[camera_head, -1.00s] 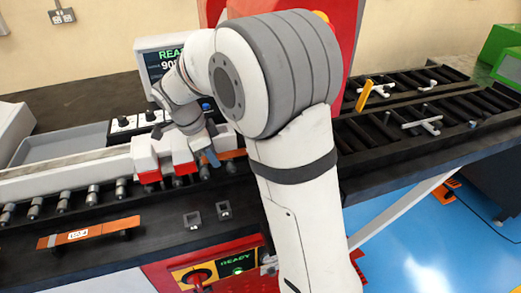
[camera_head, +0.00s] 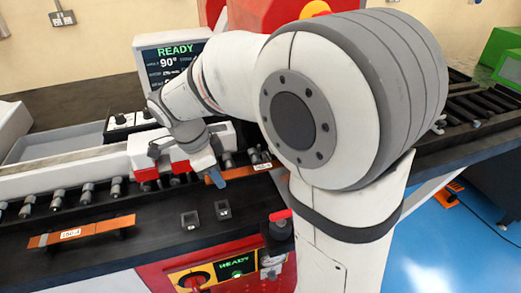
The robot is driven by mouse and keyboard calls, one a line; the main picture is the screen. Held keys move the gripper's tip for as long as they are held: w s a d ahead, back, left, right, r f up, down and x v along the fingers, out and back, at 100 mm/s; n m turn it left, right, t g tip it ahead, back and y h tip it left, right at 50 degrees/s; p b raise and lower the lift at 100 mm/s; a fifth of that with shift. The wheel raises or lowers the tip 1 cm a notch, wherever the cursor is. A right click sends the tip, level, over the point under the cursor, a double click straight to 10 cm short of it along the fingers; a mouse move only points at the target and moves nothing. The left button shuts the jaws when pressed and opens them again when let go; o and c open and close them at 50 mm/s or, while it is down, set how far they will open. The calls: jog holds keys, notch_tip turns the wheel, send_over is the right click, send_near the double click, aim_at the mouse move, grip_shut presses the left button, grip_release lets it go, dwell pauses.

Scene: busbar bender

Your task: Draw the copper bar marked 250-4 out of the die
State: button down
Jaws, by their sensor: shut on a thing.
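The held copper bar (camera_head: 243,171) lies to the right of my gripper, with a small white label too small to read surely. My gripper (camera_head: 216,179), with blue fingertips, is shut on this bar near its left part, in front of the red and white clamp blocks (camera_head: 146,173). My large arm link hides the bar's right end and most of the red bender (camera_head: 285,22), so I cannot tell whether the bar is still inside the die. A second labelled copper bar (camera_head: 98,227) rests on small dark supports at the front left.
A roller conveyor (camera_head: 60,201) runs along the left. The display (camera_head: 172,65) reads READY and 90°. A lower panel (camera_head: 237,263) also reads READY. Dark racks (camera_head: 465,105) stand at the right.

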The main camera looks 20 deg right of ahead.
jog(key=shift+s+b, duration=0.9)
jog(key=shift+s, duration=2.75)
jog(key=shift+r, duration=0.1)
notch_tip(320, 180, up, 5)
jog(key=p, duration=0.3)
